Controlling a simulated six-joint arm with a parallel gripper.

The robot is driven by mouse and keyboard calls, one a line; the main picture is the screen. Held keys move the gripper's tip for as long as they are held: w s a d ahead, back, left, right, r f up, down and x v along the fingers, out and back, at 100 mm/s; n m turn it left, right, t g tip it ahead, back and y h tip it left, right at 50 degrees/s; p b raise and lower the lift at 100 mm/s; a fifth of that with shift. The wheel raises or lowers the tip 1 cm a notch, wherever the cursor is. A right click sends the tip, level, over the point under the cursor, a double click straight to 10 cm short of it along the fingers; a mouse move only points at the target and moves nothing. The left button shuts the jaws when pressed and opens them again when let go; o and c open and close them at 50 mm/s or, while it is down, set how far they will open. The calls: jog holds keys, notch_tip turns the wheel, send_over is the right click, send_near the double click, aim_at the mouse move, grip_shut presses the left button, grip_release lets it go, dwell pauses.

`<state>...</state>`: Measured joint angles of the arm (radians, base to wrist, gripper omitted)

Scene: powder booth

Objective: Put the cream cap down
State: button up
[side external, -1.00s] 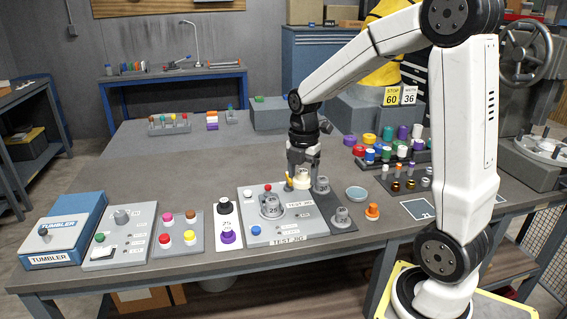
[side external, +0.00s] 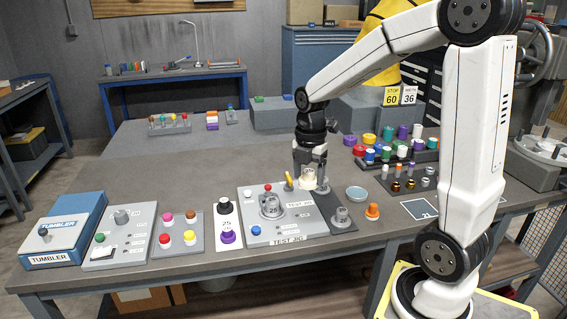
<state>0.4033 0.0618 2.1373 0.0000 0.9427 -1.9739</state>
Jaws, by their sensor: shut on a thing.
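My gripper (side external: 309,176) points down over the right edge of the grey test jig (side external: 282,236). It is shut on the cream cap (side external: 307,182), which shows between the fingers. The cap is near the back of the dark plate (side external: 330,204) at the jig's right. The fingers partly hide the cap and the grey weight behind it, and I cannot tell whether the cap touches anything below.
A grey weight (side external: 341,217) stands at the front of the dark plate. An orange cap (side external: 372,211) and a pale blue dish (side external: 357,193) are to the right. A yellow lever (side external: 289,178) stands close left of my gripper. Several coloured caps fill racks further right.

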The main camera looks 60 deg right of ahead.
jog(key=w+a+f, duration=0.4)
jog(key=w+a, duration=0.3)
jog(key=w, duration=0.1)
jog(key=shift+w+a+f, duration=0.15)
jog(key=shift+w+f, duration=0.25)
jog(key=shift+w, duration=0.1)
jog(key=w+f, duration=0.2)
jog(key=w, duration=0.2)
jog(key=w+d+f, duration=0.1)
jog(key=w+f, duration=0.2)
jog(key=w, duration=0.1)
jog(key=w+f, duration=0.3)
jog(key=shift+w+d, duration=0.25)
jog(key=shift+w, duration=0.15)
jog(key=shift+w+f, duration=0.65)
